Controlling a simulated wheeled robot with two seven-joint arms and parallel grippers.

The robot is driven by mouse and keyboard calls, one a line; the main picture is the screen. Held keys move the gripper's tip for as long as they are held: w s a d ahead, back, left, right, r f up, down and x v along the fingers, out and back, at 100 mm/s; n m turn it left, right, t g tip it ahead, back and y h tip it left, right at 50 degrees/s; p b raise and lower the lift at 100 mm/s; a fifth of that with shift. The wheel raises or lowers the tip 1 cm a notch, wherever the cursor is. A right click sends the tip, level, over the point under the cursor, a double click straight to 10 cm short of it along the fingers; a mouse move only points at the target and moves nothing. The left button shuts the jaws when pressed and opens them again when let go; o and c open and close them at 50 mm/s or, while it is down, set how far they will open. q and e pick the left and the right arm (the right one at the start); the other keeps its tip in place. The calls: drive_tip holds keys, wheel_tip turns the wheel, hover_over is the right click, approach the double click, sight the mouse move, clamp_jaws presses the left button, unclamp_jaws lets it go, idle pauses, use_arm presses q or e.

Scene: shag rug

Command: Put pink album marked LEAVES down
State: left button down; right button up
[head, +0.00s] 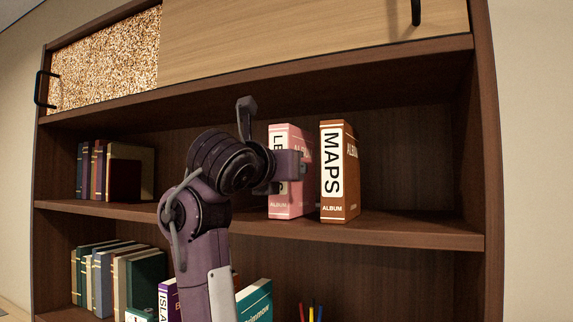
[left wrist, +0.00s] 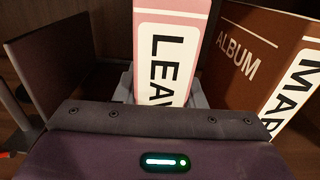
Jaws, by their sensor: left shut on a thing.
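The pink album marked LEAVES (head: 280,205) stands upright on the middle shelf, left of the brown MAPS album (head: 345,190). In the left wrist view the pink album (left wrist: 175,22) rises between the fingers of my left gripper (left wrist: 165,88). My left gripper (head: 290,168) is shut on it, and the gripper and arm hide part of its spine. Its base looks to be at shelf level; I cannot tell if it bears on the shelf. The brown album also shows at the right in the left wrist view (left wrist: 240,60). My right gripper is not in view.
The middle shelf (head: 420,232) is clear right of the MAPS album. Several books (head: 130,170) stand at its left end. The shelf below holds more books (head: 90,280) and pencils (head: 312,312). Cabinet doors (head: 310,42) close the top.

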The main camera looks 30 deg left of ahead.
use_arm(q)
drive_tip(key=shift+s+r, duration=0.1)
drive_tip(key=c, duration=0.9)
unclamp_jaws()
drive_tip(key=shift+f, duration=0.2)
drive_tip(key=shift+r, duration=0.25)
drive_tip(key=s+b, duration=0.2)
drive_tip(key=s, duration=0.2)
drive_tip(key=s+b, duration=0.1)
drive_tip(key=s, duration=0.3)
drive_tip(key=s+b, duration=0.2)
drive_tip(key=s, duration=0.2)
drive_tip(key=shift+d+f+b, duration=0.1)
drive_tip(key=shift+d+b, duration=0.25)
drive_tip(key=shift+d, duration=0.05)
